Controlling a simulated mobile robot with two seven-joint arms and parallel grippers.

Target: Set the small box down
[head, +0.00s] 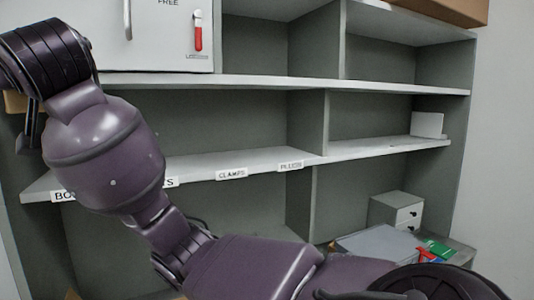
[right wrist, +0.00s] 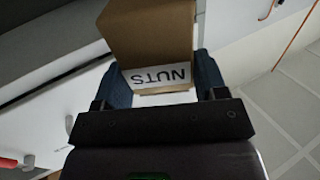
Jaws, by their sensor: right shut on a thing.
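The small box (right wrist: 150,32) is brown cardboard with a white label reading NUTS, upside down in the right wrist view. My right gripper (right wrist: 164,82) is shut on it, one dark blue finger at each side. The box's far end runs out of the top of that view, and I cannot tell whether its underside touches anything. In the head view a large purple arm link of mine crosses the left and lower part, and I cannot make out the held box there. My left gripper is in neither view.
A grey shelf unit (head: 400,88) has labelled boards, with mostly empty bays. A white cabinet (head: 160,30) with a red handle stands on its upper board. A small drawer unit (head: 396,205) and a grey case (head: 380,243) sit low at the right.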

